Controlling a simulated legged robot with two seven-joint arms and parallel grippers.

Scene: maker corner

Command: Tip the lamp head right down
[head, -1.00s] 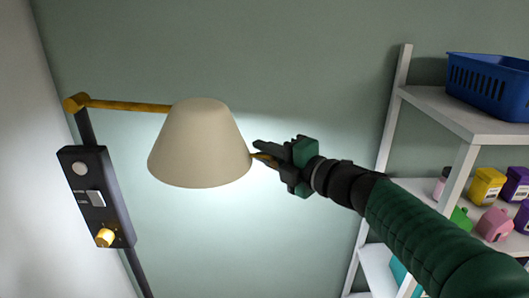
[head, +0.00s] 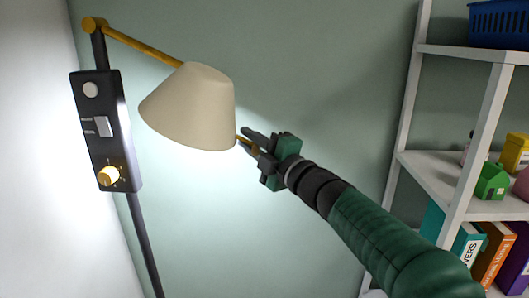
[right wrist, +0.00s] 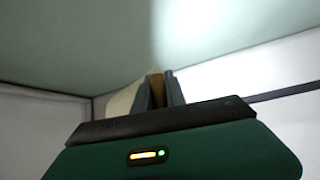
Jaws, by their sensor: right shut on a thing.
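The lamp head (head: 192,105) is a cream cone shade at the end of a brass arm (head: 143,46). It is tilted, with its wide opening facing down and to the left, and light falls on the wall below it. My right gripper (head: 247,141) is at the shade's lower right edge, shut on a small brass handle (head: 243,143). In the right wrist view the handle (right wrist: 156,86) stands between the two dark fingers, with part of the cream shade (right wrist: 122,103) behind at the left. My left gripper is not in view.
A black control box (head: 107,130) with a white switch and brass knob (head: 108,175) is on the dark lamp post (head: 146,245) at the left. White shelves (head: 440,185) at the right hold a blue basket (head: 499,24), books and a green house-shaped item (head: 492,182).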

